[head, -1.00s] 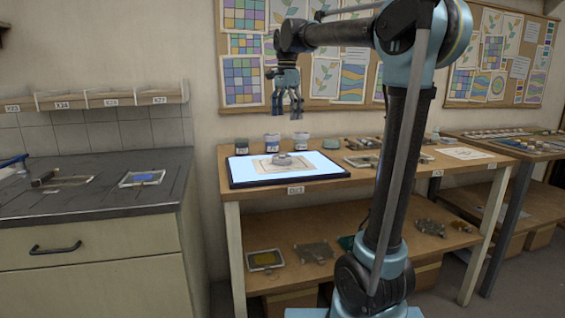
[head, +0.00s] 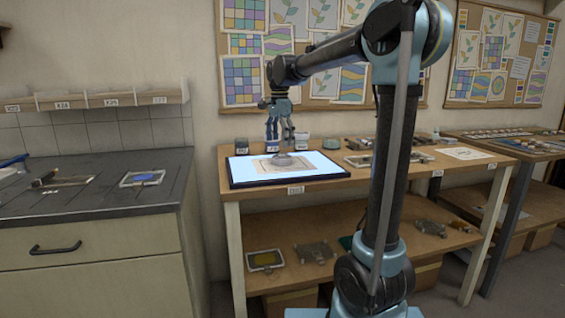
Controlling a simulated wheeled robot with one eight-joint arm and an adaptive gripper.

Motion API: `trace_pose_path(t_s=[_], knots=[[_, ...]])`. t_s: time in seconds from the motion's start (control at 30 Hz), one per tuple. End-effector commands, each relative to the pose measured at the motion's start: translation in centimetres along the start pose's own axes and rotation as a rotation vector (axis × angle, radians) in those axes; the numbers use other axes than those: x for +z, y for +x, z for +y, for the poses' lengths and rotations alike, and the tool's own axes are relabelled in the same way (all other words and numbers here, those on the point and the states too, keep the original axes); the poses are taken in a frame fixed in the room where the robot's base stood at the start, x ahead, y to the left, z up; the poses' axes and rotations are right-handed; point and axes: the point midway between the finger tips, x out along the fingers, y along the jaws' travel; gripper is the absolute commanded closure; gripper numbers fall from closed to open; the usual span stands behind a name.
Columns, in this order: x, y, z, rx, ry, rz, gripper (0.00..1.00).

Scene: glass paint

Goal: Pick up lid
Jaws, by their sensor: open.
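A small round grey object (head: 283,160), lid-like in shape, sits on a beige sheet (head: 262,165) on the lit white panel (head: 240,176). It is too small to tell for certain that it is the lid. A flat round greenish piece (head: 332,143) lies at the back of the wooden table, right of the jars. My gripper (head: 280,147) points down with fingers apart, empty, just above the grey object. Its fingers partly cover the jars behind. I cannot tell whether the fingertips touch the object.
Several small labelled jars (head: 241,146) stand behind the panel. Framed pieces (head: 362,160) lie to its right on the wooden table (head: 400,172). A dark counter (head: 95,200) is at the left. A lower shelf (head: 340,268) holds trays and tools.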

Motion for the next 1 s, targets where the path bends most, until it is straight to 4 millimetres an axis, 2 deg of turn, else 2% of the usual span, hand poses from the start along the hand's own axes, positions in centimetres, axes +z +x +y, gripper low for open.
trace_pose_path(t_s=[0.23, 0.57, 0.87, 0.93, 1.0], knots=[[-0.1, 1.5, 0.0, 0.000, 0.000, 0.000, 0.13], [-0.3, 5.5, 0.2, 0.000, 0.000, 0.000, 0.13], [-0.3, 6.0, 0.2, 0.000, 0.000, 0.000, 0.13], [-0.3, 6.0, 0.2, 0.000, 0.000, 0.000, 0.24], [-0.3, 6.0, 0.2, 0.000, 0.000, 0.000, 0.40]])
